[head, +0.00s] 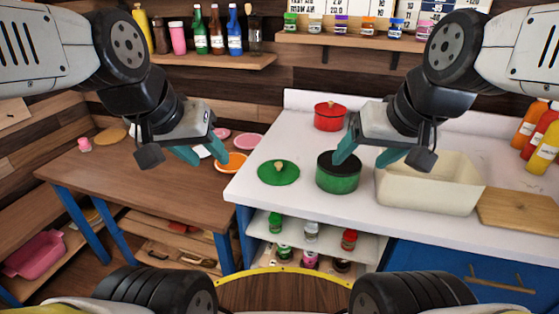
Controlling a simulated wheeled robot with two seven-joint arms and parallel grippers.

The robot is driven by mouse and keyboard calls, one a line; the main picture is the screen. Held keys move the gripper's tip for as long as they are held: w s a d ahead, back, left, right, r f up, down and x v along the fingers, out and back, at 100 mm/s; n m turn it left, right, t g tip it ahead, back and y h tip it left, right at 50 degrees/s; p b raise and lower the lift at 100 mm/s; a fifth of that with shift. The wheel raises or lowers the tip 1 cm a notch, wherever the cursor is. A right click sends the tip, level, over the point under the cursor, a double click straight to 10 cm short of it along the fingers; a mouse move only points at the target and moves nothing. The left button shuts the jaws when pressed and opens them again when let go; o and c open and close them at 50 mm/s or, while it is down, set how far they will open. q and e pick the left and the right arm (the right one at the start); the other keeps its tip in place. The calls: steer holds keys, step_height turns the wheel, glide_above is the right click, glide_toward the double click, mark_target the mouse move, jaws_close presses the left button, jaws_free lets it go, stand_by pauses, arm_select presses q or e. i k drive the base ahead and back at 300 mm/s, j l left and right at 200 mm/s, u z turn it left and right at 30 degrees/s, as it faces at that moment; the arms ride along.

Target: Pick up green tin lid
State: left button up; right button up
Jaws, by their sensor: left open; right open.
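The green tin lid (279,174) lies flat near the left edge of the white counter, with a small tan knob on top. A green pot (338,178) with a dark open top stands just right of it, apart from the lid. My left gripper (207,156) is open and empty, left of the lid, over the wooden table side. My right gripper (366,155) is open, with one teal finger in front of the green pot's rim in the picture. I cannot tell whether it touches the pot.
A red lidded pot (331,116) stands at the counter's back. A cream basin (431,184) and a cutting board (519,208) are to the right. An orange plate (231,163) lies on the wooden table (130,190). Shelves with bottles and jars hang behind.

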mark_target(274, 172)
steer(key=j+z, duration=1.05)
steer(key=l, duration=0.1)
